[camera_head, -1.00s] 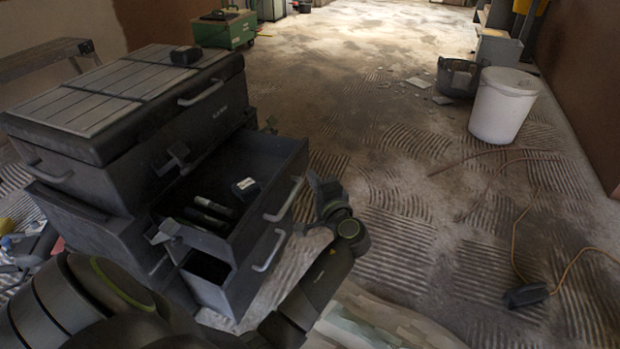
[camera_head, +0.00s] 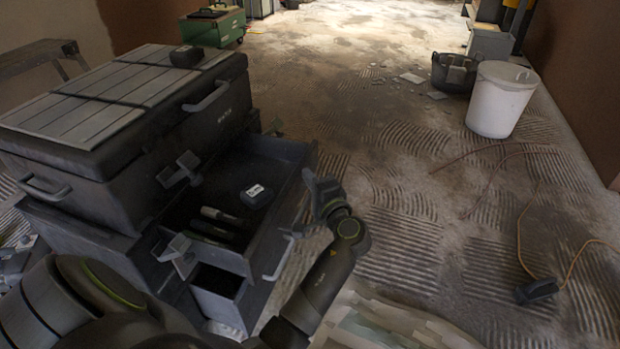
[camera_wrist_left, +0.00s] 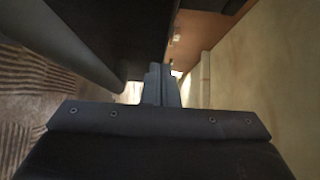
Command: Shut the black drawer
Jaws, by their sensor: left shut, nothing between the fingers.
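The black drawer (camera_head: 292,205) stands open below the dark toolbox (camera_head: 150,135), extending to the right. Inside lie several dark pens (camera_head: 215,222) and a small black box with a white label (camera_head: 257,195). A pale handle (camera_head: 280,260) shows on its front. My left gripper (camera_head: 318,188) is shut and empty, fingers pointing up beside the outer side of the drawer front, near its far corner. I cannot tell whether it touches. In the left wrist view its closed fingers (camera_wrist_left: 161,85) show beside a large dark surface. My right gripper is not in view.
An open lower compartment (camera_head: 220,285) is below the drawer's near end. Latches (camera_head: 180,170) hang from the toolbox. A white bucket (camera_head: 500,100), a dark tub (camera_head: 455,72) and a cable with a black block (camera_head: 537,290) lie to the right. The middle floor is mostly clear.

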